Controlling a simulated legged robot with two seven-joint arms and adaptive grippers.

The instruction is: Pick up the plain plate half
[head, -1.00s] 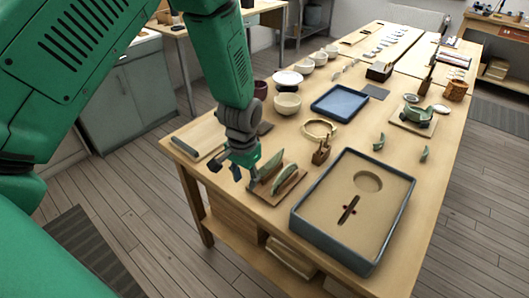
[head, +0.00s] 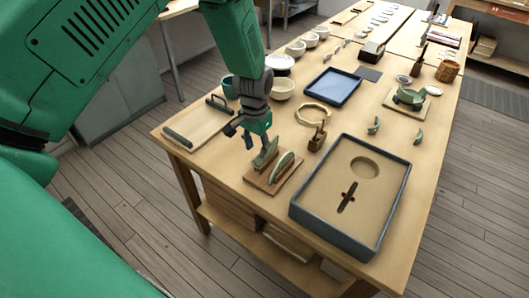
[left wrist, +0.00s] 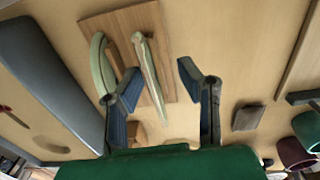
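Two pale green plate halves stand on edge in a small wooden rack (head: 287,182) near the table's front edge. One is the left half (head: 266,153), the other the right half (head: 284,166). In the left wrist view they are the straight-looking half (left wrist: 149,70) and the curved half (left wrist: 101,62) on the rack (left wrist: 123,25). I cannot tell which is plain. My left gripper (head: 249,138) is just above the left half. Its fingers (left wrist: 160,88) are open, with the straight-looking half between them in the picture; contact is not visible. My right gripper is out of view.
A blue-rimmed sand tray (head: 375,205) stands right of the rack. A wooden board with dark handles (head: 197,125) lies to the left. A small wooden block tool (head: 317,138), a ring (head: 314,114) and bowls (head: 281,88) stand behind.

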